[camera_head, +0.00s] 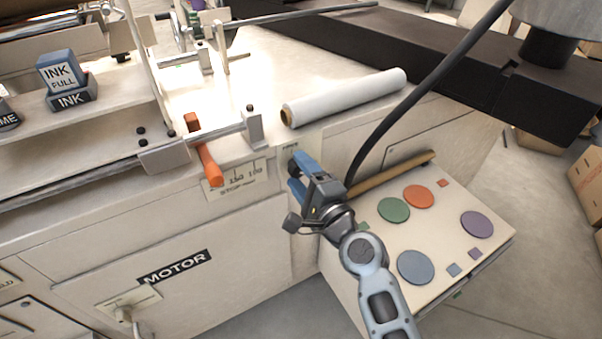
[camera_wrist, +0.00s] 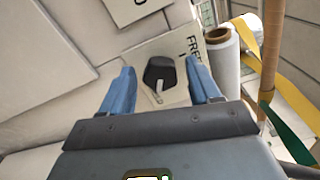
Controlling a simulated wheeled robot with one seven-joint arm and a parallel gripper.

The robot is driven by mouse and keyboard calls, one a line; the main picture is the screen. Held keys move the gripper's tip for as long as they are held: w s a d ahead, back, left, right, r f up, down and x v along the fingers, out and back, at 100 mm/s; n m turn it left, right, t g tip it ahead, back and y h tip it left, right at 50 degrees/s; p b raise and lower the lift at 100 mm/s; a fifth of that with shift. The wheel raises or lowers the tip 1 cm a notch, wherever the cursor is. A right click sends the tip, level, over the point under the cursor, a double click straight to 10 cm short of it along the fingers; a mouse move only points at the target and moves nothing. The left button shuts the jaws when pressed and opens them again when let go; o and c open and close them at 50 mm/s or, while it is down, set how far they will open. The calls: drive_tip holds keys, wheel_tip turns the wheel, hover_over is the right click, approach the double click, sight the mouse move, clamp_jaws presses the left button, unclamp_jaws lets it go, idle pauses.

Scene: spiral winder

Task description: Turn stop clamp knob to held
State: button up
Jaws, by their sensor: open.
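The stop clamp knob (camera_wrist: 160,71) is a dark knob with a pale pointer on a light label plate (camera_wrist: 180,98) in the wrist view. The pointer aims toward the bottom of that picture. The letters "FRE" show at the plate's right; the rest of the lettering is hidden. My gripper (camera_wrist: 160,78) is open, with one blue finger on each side of the knob and a visible gap to it. In the head view my gripper (camera_head: 296,178) is at the machine's front panel, and its fingers mostly cover the knob.
An orange handle (camera_head: 205,155) on a rail stands left of my gripper above a scale plate (camera_head: 235,183). A white roll (camera_head: 345,97) lies on the machine top. A panel with coloured discs (camera_head: 440,250) and a wooden rod (camera_head: 390,174) is close on the right.

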drive_tip(key=v, duration=0.7)
drive_tip(key=shift+s+d, duration=0.25)
drive_tip(key=shift+s, duration=0.05)
drive_tip(key=s+d+f+n+h+p, duration=0.1)
drive_tip(key=s+d+n+h+p, duration=0.15)
drive_tip(key=s+d, duration=0.65)
drive_tip(key=s+d+n+h+p, duration=0.2)
drive_tip(key=s+d+h+p, duration=0.3)
drive_tip(key=s, duration=0.7)
drive_tip(key=s+d+r+n+h+p, duration=0.1)
drive_tip(key=s+d+r+n, duration=0.2)
drive_tip(key=s+r, duration=0.5)
drive_tip(key=s+d+r+n+h+p, duration=0.1)
drive_tip(key=s+d+r+n, duration=0.3)
drive_tip(key=s, duration=0.7)
wheel_tip(320, 180, up, 4)
drive_tip(key=shift+r+n, duration=0.1)
drive_tip(key=shift+n, duration=1.05)
drive_tip(key=shift+h, duration=0.25)
